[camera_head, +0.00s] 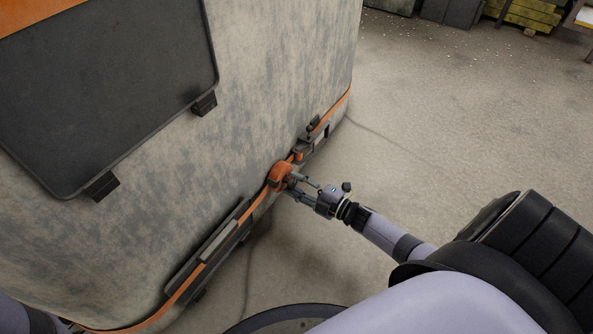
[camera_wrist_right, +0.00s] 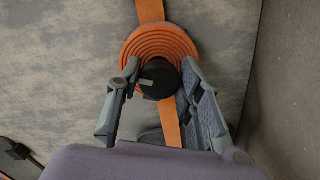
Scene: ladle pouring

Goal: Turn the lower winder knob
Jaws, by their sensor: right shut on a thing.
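An orange strap winder (camera_head: 279,175) sits on the lower edge of a large mottled grey body. In the right wrist view the winder (camera_wrist_right: 133,48) shows as a coiled orange strap around a dark round knob (camera_wrist_right: 158,77). My right gripper (camera_head: 293,184) reaches the winder from the right. In the wrist view the fingers of my right gripper (camera_wrist_right: 160,70) stand on both sides of the dark knob, shut on it. The knob is mostly hidden by the fingers in the head view. My left gripper is out of view.
An orange strap (camera_head: 325,122) runs along the lower edge of the body, past a long dark bracket (camera_head: 212,243) and a smaller latch (camera_head: 314,130). A dark panel (camera_head: 110,80) is above. Concrete floor (camera_head: 450,120) is open to the right.

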